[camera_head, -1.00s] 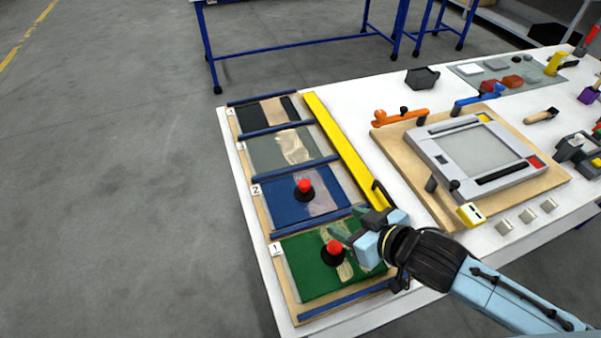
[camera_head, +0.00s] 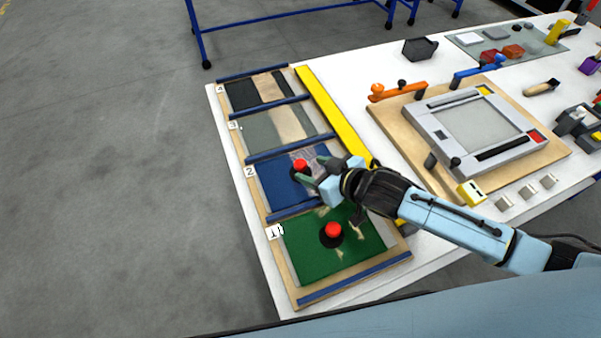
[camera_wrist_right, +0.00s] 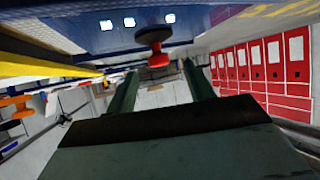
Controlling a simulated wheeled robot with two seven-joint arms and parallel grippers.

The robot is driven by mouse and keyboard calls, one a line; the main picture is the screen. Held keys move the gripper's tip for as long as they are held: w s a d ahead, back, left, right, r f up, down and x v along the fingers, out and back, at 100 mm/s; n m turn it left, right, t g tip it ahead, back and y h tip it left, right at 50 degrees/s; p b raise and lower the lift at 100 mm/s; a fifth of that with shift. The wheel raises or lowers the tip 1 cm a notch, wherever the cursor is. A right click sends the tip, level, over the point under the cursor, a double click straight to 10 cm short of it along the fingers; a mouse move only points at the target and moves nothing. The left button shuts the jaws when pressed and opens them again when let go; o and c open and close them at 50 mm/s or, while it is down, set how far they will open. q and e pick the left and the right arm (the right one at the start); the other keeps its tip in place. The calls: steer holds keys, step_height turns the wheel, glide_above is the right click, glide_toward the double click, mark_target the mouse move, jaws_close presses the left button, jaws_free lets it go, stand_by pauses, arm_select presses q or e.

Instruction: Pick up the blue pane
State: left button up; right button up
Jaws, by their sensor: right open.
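The blue pane (camera_head: 276,185) lies in the slot labelled 2 of the wooden rack, with a red-topped black knob (camera_head: 299,168) standing on it. My right gripper (camera_head: 313,174) is open beside that knob, over the right part of the blue pane. In the right wrist view the two green fingers (camera_wrist_right: 160,90) are apart, and the red and black knob (camera_wrist_right: 155,45) shows beyond and between them. The knob does not look gripped. My arm hides the right edge of the pane. My left gripper is not in view.
A green pane (camera_head: 310,250) with its own red knob lies in front, in slot 1. Blue rails (camera_head: 290,155) separate the slots. A yellow bar (camera_head: 335,115) runs along the rack's right side. A wooden board (camera_head: 400,130) with a grey frame stands to the right.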

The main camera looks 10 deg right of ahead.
mark_target(302, 164)
steer(key=x, duration=0.4)
steer(key=shift+w, duration=0.1)
jaws_close()
steer(key=shift+r, duration=0.1)
stand_by(0.3)
